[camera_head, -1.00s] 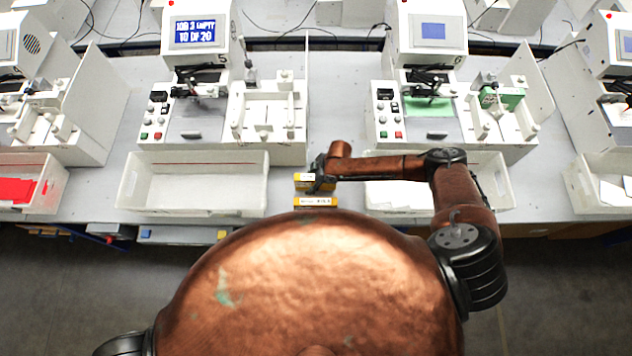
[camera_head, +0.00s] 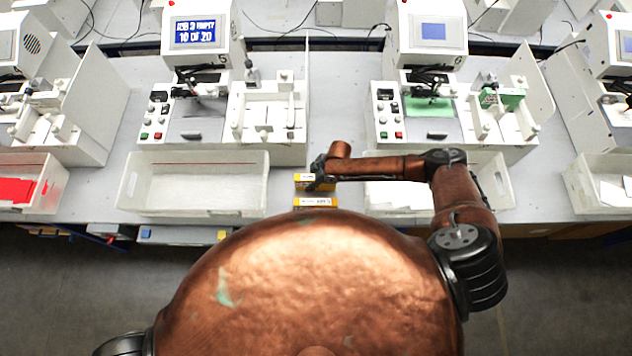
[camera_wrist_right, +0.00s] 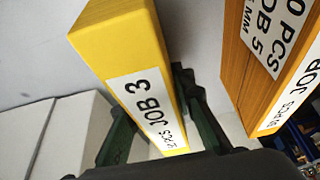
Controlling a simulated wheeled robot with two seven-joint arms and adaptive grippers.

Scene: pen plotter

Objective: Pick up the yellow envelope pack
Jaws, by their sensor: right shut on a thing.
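The yellow envelope pack (camera_wrist_right: 112,42), with a white label reading JOB 3, stands between the two dark fingers of my right gripper (camera_wrist_right: 155,122) in the right wrist view. The gripper is shut on it. In the head view the pack (camera_head: 302,178) shows small at the bench's front, between two white trays, with my right gripper (camera_head: 315,178) at its right side. I cannot tell whether the pack touches the bench. My left gripper is out of view.
An orange pack labelled JOB 5 (camera_wrist_right: 245,75) stands close beside, and shows in front in the head view (camera_head: 315,203). An empty white tray (camera_head: 125,190) lies to the left. Another tray (camera_head: 500,190) with white paper lies under my right forearm. Plotter machines stand behind.

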